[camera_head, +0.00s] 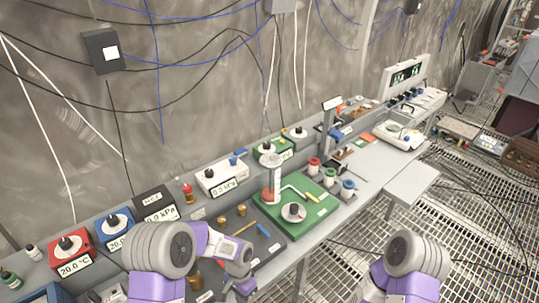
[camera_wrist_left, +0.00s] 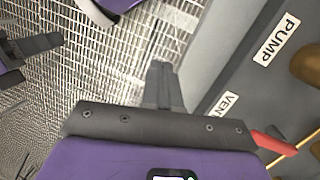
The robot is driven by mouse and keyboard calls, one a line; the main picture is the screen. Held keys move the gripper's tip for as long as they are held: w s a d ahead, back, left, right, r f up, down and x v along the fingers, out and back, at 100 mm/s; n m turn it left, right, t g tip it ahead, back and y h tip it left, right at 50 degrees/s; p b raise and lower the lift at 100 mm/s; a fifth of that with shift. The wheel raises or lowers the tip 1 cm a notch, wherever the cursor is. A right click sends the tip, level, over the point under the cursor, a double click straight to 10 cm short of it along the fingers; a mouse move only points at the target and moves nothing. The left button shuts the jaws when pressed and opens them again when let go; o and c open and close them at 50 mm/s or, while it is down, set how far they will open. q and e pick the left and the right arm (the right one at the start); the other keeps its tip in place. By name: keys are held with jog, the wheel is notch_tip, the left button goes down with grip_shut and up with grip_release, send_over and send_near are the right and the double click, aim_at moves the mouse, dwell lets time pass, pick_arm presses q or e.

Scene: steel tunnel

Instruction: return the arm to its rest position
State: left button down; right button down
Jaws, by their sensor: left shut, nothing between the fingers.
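My left arm (camera_head: 170,250) comes in at the lower left of the head view, bent in front of the bench. Its gripper's fingers are hidden or out of frame there. In the left wrist view my left gripper (camera_wrist_left: 162,85) is shut and empty, its fingers together over the grating floor beside the bench edge. My right arm (camera_head: 408,265) shows at the lower right of the head view, over the floor in front of the bench. Dark parts that look like my right gripper (camera_wrist_left: 30,46) show at the left edge of the wrist view, cut off.
The bench (camera_head: 345,210) runs along the steel wall. It carries a green board (camera_head: 310,217) with a glass column, a red gauge box (camera_head: 70,256) and a blue one (camera_head: 114,230). A "PUMP" label (camera_wrist_left: 276,40) lies close right of my left gripper. Grating floor (camera_head: 470,220) is open at right.

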pick_arm(q)
jog(key=s+a+f+n+t+h+b, duration=0.1)
jog(key=s+f+n+t+h+b, duration=0.2)
jog(key=s+f+n, duration=0.7)
jog(key=s+f+h, duration=0.1)
jog(key=s+f, duration=0.1)
jog(key=s, duration=0.1)
jog(key=shift+f+n, duration=0.2)
jog(key=shift+n, duration=0.1)
jog(key=shift+a, duration=0.1)
dwell(1.1)
